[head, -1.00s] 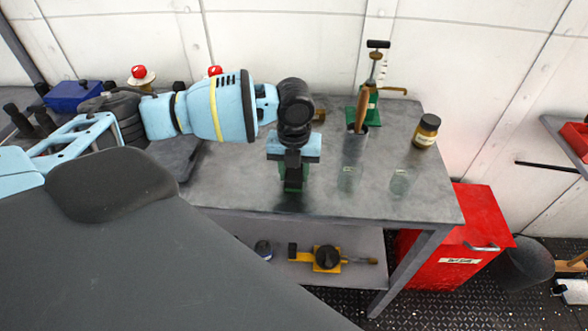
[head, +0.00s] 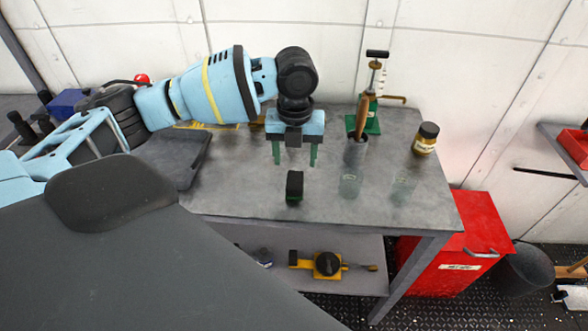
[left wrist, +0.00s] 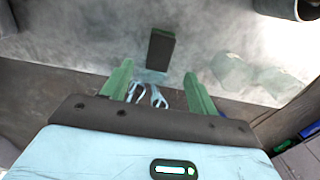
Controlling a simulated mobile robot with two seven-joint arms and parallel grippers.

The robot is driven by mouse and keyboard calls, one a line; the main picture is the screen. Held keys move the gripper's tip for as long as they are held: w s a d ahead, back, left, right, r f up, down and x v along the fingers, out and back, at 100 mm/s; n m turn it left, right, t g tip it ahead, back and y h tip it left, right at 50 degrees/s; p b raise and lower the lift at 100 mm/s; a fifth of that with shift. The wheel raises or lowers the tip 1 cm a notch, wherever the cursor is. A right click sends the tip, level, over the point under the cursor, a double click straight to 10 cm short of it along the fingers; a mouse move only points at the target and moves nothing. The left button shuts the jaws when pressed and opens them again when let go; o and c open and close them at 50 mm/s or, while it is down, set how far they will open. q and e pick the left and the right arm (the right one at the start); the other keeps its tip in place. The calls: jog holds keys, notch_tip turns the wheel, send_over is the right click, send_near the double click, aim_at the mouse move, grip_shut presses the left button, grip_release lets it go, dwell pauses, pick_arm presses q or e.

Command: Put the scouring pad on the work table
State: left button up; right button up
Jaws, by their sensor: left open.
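The scouring pad (head: 294,187), a small dark block with a green lower edge, stands on the grey work table (head: 240,195) near its front edge. It also shows in the left wrist view (left wrist: 160,50), beyond the fingertips. My left gripper (head: 295,163) is open and empty, its two green fingers pointing down above the table, behind and above the pad in the head view. The fingers (left wrist: 158,82) are apart in the left wrist view, with nothing between them touching. My right gripper is not in view.
A dark tray (head: 185,160) lies at left. A red cabinet (head: 470,245) stands right of the table.

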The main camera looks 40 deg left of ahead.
aim_at(295, 179)
pick_arm(q)
jog(key=shift+r, duration=2.2)
